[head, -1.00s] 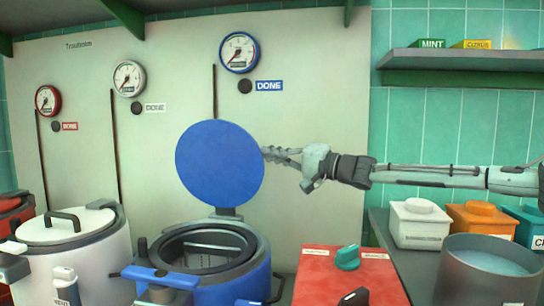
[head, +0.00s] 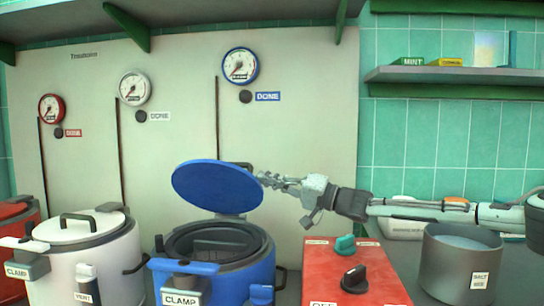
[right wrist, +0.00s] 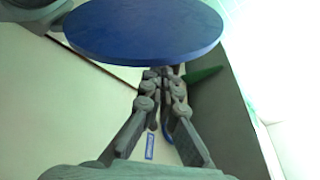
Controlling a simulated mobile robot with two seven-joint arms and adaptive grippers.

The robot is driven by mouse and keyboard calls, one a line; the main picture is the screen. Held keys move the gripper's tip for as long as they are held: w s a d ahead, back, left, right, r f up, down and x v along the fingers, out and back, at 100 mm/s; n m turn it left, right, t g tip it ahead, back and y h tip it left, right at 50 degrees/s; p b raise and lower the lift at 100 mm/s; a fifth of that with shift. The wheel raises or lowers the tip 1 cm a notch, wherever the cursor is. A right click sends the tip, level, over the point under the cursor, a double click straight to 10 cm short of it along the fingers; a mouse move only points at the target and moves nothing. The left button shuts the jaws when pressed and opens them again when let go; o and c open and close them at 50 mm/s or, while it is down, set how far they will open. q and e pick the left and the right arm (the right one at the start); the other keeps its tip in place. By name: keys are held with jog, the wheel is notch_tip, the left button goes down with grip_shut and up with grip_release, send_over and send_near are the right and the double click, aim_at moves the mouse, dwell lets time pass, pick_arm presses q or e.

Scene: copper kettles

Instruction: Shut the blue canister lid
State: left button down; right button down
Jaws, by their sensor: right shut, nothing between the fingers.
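The blue canister (head: 214,262) stands in the lower middle of the head view with its dark inside showing. Its round blue lid (head: 217,187) is tilted above the opening, hinged at the back. My right gripper (head: 264,180) is shut and empty, with its fingertips at the right edge of the lid. In the right wrist view the lid (right wrist: 145,30) lies just past the shut fingertips (right wrist: 163,72); whether they touch it I cannot tell. My left gripper is not in view.
A white canister (head: 85,250) with its lid down stands to the left. A red box with knobs (head: 330,258) stands to the right, below my right arm. A grey pot (head: 460,265) stands farther right. A shelf (head: 450,78) hangs above.

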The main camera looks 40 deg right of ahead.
jog(key=shift+s+a+f, duration=0.4)
jog(key=shift+a+f, duration=0.05)
jog(key=shift+f, duration=0.15)
